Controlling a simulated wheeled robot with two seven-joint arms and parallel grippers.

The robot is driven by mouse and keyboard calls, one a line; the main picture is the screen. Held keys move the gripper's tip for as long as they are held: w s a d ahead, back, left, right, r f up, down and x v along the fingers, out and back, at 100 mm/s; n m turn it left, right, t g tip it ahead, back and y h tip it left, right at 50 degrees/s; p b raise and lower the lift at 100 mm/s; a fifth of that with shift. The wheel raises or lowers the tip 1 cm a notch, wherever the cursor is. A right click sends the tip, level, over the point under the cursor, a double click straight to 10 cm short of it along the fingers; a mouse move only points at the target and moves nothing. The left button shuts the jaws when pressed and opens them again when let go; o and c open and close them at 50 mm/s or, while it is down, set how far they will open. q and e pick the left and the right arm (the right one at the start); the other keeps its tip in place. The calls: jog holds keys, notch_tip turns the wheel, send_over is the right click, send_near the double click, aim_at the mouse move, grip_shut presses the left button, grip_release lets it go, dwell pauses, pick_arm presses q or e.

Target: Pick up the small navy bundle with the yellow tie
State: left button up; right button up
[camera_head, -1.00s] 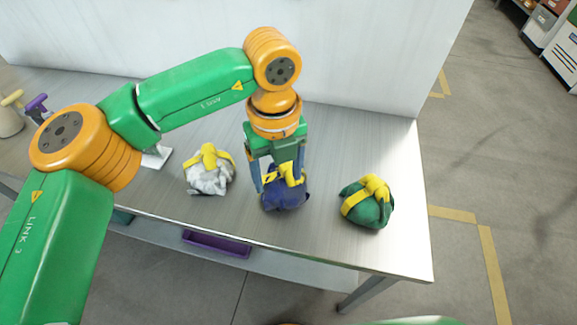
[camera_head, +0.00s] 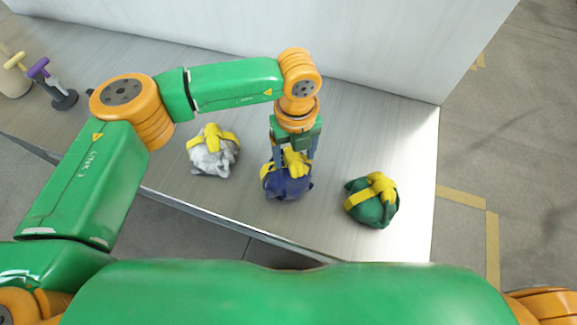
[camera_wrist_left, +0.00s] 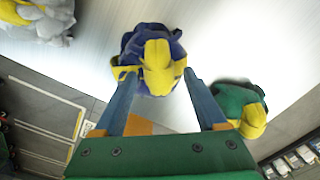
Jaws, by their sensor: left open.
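The small navy bundle (camera_head: 289,186) with its yellow tie (camera_head: 295,163) rests on the metal table (camera_head: 330,235), between a white bundle and a green one. My left gripper (camera_head: 293,160) points down over it, its fingers at either side of the yellow tie. In the left wrist view the open fingers (camera_wrist_left: 160,76) reach toward the navy bundle (camera_wrist_left: 147,45), one near each side of the yellow knot. I cannot tell whether they touch it. My right gripper is not in view.
A white bundle (camera_head: 213,158) with a yellow tie lies to the left. A green bundle (camera_head: 372,206) with a yellow tie lies to the right, near the table's right end. Knobbed objects (camera_head: 55,88) stand at the far left. A wall (camera_head: 400,45) backs the table.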

pick_arm(q)
grip_shut()
jog(key=shift+s, duration=0.1)
dwell(1.2)
